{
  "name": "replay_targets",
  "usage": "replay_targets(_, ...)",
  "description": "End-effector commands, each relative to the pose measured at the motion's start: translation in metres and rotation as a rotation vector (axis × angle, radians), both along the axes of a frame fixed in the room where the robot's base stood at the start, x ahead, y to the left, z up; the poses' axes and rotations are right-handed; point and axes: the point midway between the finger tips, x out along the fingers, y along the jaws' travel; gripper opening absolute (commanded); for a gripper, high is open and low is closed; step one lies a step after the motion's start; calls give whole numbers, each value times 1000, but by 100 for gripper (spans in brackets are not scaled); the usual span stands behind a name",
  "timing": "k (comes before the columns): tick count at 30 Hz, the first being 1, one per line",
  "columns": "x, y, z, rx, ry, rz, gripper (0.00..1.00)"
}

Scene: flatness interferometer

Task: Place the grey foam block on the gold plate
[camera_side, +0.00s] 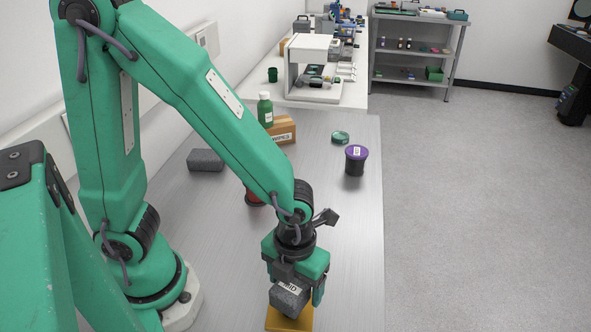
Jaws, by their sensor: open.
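A speckled grey block (287,301) with a white label sits at the gold plate (300,323), tilted in the picture. My gripper (297,288) is open, with its fingers around the upper part of this block. The block covers much of the plate, and I cannot tell whether its underside fully touches it. A second grey block (206,160), plain and foam-like, lies flat on the metal table to the left, well away from my gripper.
On the grey table (350,230) stand a purple-lidded dark jar (355,162), a small green lid (340,137), a green bottle (265,110) and a cardboard wipes box (283,130). A red item (252,198) is partly hidden behind my arm. The right front of the table is clear.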

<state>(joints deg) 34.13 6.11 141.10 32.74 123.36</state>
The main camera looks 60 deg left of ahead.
Motion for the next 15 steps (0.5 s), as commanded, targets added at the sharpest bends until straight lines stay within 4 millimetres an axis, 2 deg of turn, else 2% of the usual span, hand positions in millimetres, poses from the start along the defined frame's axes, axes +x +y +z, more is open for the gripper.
replay_targets(8,1,0,27,-3,-3,0,75)
replay_targets(15,1,0,61,-3,-5,0,75)
